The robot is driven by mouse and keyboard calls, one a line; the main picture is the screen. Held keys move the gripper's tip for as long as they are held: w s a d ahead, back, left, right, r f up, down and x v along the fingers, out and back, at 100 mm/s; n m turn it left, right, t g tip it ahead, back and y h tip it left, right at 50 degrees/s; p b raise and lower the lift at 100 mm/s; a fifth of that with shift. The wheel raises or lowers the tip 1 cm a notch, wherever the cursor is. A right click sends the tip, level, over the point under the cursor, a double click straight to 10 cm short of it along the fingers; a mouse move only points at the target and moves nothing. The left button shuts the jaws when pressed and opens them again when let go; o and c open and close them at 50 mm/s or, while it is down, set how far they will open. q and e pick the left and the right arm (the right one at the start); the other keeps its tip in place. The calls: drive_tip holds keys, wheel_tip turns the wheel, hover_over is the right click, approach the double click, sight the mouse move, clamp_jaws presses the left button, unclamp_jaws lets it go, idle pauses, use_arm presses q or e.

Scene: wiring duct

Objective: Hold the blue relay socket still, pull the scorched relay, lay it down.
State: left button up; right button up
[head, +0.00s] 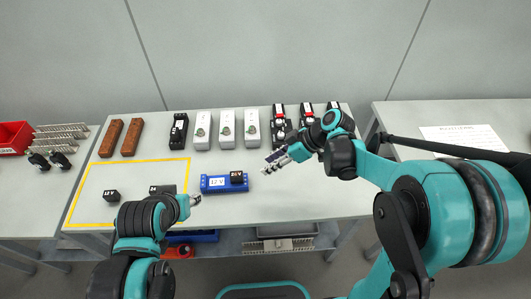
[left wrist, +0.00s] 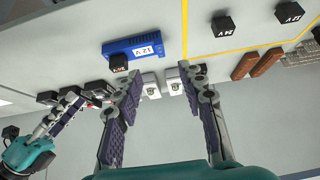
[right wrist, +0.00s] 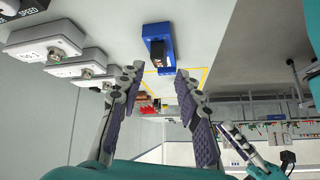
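The blue relay socket (head: 215,185) lies on the table, right of the yellow-taped area, with a "12 V" label. A black relay (head: 237,177) is seated on its right end; scorching is not clear at this size. The socket (left wrist: 148,47) and relay (left wrist: 119,62) also show in the left wrist view, and the socket (right wrist: 156,31) in the right wrist view. My left gripper (head: 196,200) is open and empty, just left of and nearer than the socket. My right gripper (head: 272,163) is open and empty, to the right of the socket, apart from it.
Two black relays stand in the yellow-taped area (head: 134,160), one (head: 111,196) at left, one (head: 160,189) partly behind my left arm. Brown blocks, white devices (head: 227,130) and black-red devices line the table's back. A red bin (head: 14,137) stands far left.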

use_arm(q)
drive_tip(key=shift+r+p, duration=0.45)
drive_tip(key=shift+r, duration=0.3)
drive_tip(key=shift+o, duration=0.6)
drive_tip(key=shift+r, duration=0.15)
drive_tip(key=o, duration=0.6)
drive_tip(key=shift+o, duration=0.2)
drive_tip(key=m+g, duration=0.7)
drive_tip(key=m, duration=1)
hover_over(213, 182)
wheel_tip(213, 182, down, 10)
drive_tip(key=shift+a+f, duration=0.1)
drive_tip(key=shift+f+m, duration=0.5)
drive_tip(key=shift+f, duration=0.05)
wheel_tip(213, 182, down, 7)
drive_tip(key=shift+f, duration=0.2)
use_arm(e)
drive_tip(key=w+a+n+y, duration=0.1)
drive_tip(key=n, duration=0.1)
drive_tip(key=w+a+f+n+g+y, duration=0.1)
drive_tip(key=n, duration=0.1)
drive_tip(key=shift+w+f, duration=0.15)
drive_tip(key=shift+f, duration=0.05)
